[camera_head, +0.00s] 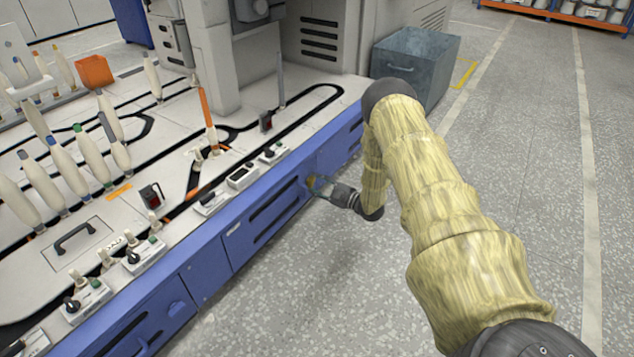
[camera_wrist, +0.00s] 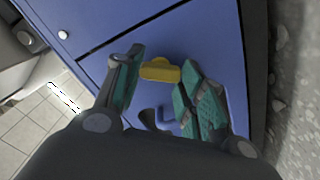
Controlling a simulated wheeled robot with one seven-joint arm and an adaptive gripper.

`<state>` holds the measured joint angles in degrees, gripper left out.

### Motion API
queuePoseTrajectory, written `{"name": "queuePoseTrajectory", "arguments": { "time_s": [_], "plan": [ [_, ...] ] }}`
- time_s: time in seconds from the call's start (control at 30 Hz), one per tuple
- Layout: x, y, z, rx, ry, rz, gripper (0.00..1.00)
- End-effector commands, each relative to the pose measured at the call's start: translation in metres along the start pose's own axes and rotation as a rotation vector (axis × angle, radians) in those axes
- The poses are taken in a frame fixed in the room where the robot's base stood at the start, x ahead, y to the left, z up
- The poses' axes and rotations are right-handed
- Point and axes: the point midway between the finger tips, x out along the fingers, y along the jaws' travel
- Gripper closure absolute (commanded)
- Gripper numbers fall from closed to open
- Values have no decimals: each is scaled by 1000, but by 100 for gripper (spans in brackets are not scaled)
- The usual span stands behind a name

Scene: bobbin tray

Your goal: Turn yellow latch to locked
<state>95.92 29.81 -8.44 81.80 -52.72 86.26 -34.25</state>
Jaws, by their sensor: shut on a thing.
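The yellow latch (camera_wrist: 160,70) sits on the blue front panel (camera_wrist: 205,33) of the machine. In the wrist view it lies crosswise between the green-padded fingers of my gripper (camera_wrist: 158,84), one finger at each of its ends. My gripper is shut on the latch. In the head view my gripper (camera_head: 318,187) is at the blue side of the machine, and the latch is mostly hidden there. A dark curved part shows below the latch in the wrist view; I cannot tell what it is.
The machine's white top (camera_head: 130,215) carries several bobbins, switch boxes and a black handle (camera_head: 75,238). A grey metal bin (camera_head: 425,60) stands on the floor behind my arm. The speckled floor (camera_head: 310,285) in front of the blue panel is clear.

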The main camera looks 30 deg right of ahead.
Motion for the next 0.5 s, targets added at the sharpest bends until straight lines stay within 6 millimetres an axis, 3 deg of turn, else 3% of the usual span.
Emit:
{"name": "queuePoseTrajectory", "arguments": {
  "time_s": [0.5],
  "plan": [
    [-1, 3, -1, 480, -2, 1, 85]
  ]
}}
